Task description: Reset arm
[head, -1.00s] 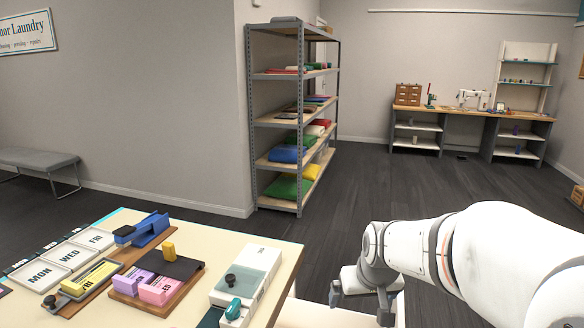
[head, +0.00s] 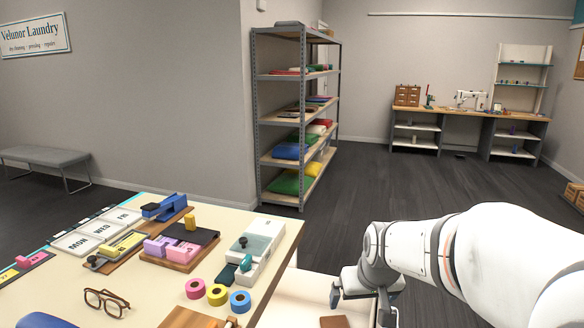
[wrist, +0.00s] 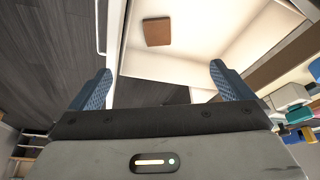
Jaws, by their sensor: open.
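My arm reaches in from the right in the head view, its white links bent down at the wrist. My gripper (head: 362,300) hangs beside the right end of the cream table (head: 284,236), over a low pale surface. In the wrist view my gripper (wrist: 160,88) has its two blue fingers wide apart, with nothing between them. A brown flat piece (wrist: 157,31) lies on the pale surface beyond the fingers; it also shows at the bottom of the head view (head: 334,322).
On the table are day trays (head: 90,235), a blue stapler-like tool (head: 165,207), a white device (head: 262,238), tape rolls (head: 217,294) and glasses (head: 107,302). A shelf rack (head: 298,115) stands behind. Dark floor (head: 420,190) is clear to the back workbench (head: 465,115).

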